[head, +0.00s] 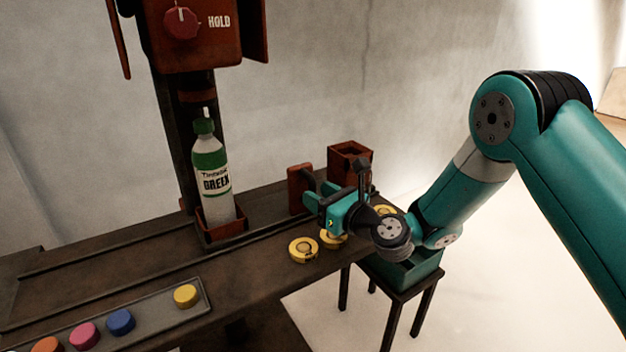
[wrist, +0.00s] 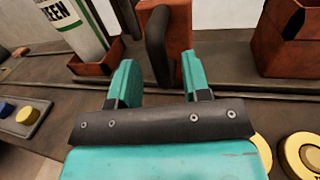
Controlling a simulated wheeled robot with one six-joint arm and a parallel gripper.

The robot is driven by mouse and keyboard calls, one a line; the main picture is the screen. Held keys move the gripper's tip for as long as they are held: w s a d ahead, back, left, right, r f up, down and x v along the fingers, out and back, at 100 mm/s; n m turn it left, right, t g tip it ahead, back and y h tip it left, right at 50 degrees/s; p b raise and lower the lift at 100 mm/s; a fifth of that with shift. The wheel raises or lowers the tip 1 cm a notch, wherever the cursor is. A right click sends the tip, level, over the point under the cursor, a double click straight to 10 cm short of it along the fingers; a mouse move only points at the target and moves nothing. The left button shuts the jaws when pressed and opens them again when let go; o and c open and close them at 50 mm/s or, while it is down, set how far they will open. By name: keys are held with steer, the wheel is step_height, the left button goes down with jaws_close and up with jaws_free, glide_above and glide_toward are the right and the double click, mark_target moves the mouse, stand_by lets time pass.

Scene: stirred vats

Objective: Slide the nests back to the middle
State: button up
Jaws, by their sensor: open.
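One rust-red nest (head: 222,232) holds a white bottle (head: 212,180) with a green cap, labelled GREEN, upright under the column. It shows at the upper left of the wrist view (wrist: 93,64). A second open-topped rust-red box (head: 349,160), which looks like another nest, stands further right on the bench; it is at the upper right of the wrist view (wrist: 283,45). Between them stands a rust-red upright plate (head: 299,189) with a dark handle (wrist: 158,45). My gripper (wrist: 160,75) is open, its teal fingers either side of the handle's line; contact cannot be told.
A grey tray (head: 205,301) with coloured caps lies at the front left. Several yellow discs (head: 303,250) lie near the bench's front edge, below my gripper. A teal bin (head: 425,270) stands on a stool at right. A red knob (head: 181,22) marked HOLD is above.

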mark_target(296, 188)
steer(key=shift+x, duration=1.25)
jaws_close()
steer(key=shift+s+p, duration=0.1)
steer(key=shift+p, duration=0.25)
